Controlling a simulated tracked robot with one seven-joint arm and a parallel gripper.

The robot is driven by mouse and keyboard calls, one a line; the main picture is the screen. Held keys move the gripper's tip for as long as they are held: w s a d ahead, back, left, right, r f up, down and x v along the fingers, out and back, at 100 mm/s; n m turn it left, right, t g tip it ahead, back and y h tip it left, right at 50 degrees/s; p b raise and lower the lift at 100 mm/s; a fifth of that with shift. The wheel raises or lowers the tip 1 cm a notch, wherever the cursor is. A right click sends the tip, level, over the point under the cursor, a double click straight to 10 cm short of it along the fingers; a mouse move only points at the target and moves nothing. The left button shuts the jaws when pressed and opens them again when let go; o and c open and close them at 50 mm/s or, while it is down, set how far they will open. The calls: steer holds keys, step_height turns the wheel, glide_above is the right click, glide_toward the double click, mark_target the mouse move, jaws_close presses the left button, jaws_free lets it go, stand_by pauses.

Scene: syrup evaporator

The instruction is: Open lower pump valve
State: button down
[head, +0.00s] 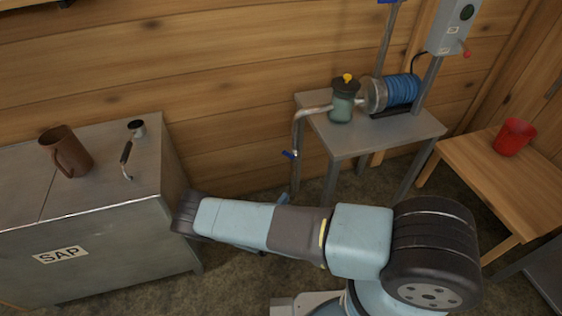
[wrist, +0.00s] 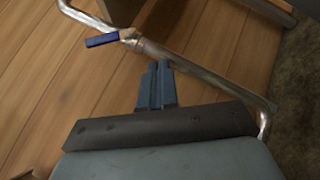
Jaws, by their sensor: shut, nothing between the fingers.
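The lower pump valve, with a blue lever handle (head: 289,154), sits on the thin metal pipe that drops in front of the pump table. In the wrist view the blue handle (wrist: 102,40) is at upper left, sticking out sideways from the pipe (wrist: 185,62) at the valve body (wrist: 130,36). My gripper (wrist: 157,72) is shut and empty, with its fingertips below and right of the valve in that view; I see no contact with the handle. In the head view my arm hides most of the gripper.
The pump table (head: 375,140) carries a green jar (head: 342,103) and a pump with a blue motor (head: 400,90). A metal SAP tank (head: 120,220) with a brown jug (head: 66,150) stands left. A wooden bench (head: 490,185) with a red cup (head: 514,138) stands right.

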mark_target(291, 157)
steer(key=a+r+n+t+y, duration=0.2)
steer(key=a+r+n+t, duration=0.15)
steer(key=a, duration=0.25)
steer(key=s+r+x, duration=0.1)
steer(key=r+x, duration=0.1)
steer(key=x, duration=1.2)
steer(key=shift+s+d+m+y, duration=0.25)
steer(key=shift+d+m+y, duration=0.05)
steer(key=shift+m+y, duration=0.1)
steer(key=shift+t, duration=0.25)
